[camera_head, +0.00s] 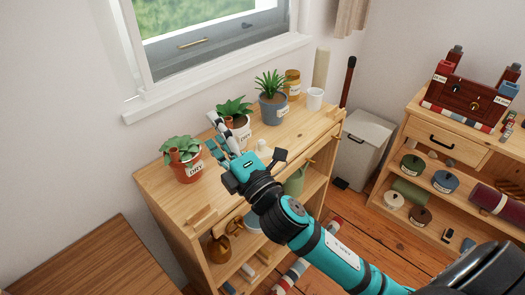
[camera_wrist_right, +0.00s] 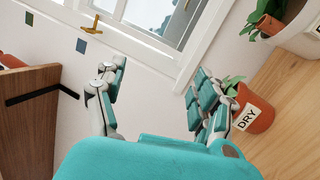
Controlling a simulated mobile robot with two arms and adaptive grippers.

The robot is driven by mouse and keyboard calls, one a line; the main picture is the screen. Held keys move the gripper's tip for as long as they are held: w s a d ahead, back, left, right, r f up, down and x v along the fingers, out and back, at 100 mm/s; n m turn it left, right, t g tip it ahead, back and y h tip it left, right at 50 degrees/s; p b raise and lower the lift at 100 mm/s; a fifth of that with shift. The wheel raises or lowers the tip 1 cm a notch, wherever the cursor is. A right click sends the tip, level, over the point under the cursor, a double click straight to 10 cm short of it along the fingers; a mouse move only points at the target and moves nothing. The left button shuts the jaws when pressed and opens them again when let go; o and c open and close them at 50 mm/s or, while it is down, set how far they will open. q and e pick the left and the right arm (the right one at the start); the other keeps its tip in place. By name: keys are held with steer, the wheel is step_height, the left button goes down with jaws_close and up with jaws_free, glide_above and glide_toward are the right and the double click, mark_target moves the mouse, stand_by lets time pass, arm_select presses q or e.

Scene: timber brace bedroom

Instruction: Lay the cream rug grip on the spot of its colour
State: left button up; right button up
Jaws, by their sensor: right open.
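I cannot pick out the cream rug grip or a cream spot for certain. A round cream piece (camera_head: 393,200) lies on the lower shelf of the right-hand unit in the head view. A small cream object (camera_head: 262,146) shows on the cabinet top just behind my right gripper (camera_head: 247,140); its shape is partly hidden. My right gripper is open and empty above the cabinet top, among the potted plants. My left gripper is not in view.
The wooden cabinet top (camera_head: 160,188) holds a plant pot marked DRY (camera_head: 187,172), which also shows in the wrist view (camera_wrist_right: 252,112). A blue-grey pot (camera_head: 273,107) and a white cup (camera_head: 315,98) stand farther right. A grey bin (camera_head: 365,145) stands between the units.

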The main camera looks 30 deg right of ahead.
steer(key=s+a+r+n+g+y, duration=0.25)
steer(key=a+n+g+y, duration=0.5)
steer(key=n, duration=0.85)
steer(key=s+a+r+n+g+y, duration=0.3)
steer(key=a+n+g+y, duration=0.5)
steer(key=n, duration=0.8)
steer(key=n+h, duration=1.6)
steer(key=h, duration=0.5)
glide_toward(264, 143)
steer(key=shift+g, duration=0.35)
steer(key=p+x, duration=0.2)
steer(key=x, duration=0.3)
steer(key=shift+w+f, duration=0.1)
steer(key=shift+w, duration=0.1)
steer(key=p+x, duration=0.1)
steer(key=x, duration=0.3)
steer(key=shift+w+f+p, duration=0.25)
steer(key=shift+f+p, duration=0.05)
steer(key=shift+f, duration=0.05)
steer(key=shift+w+f, duration=0.15)
steer(key=shift+f, duration=0.15)
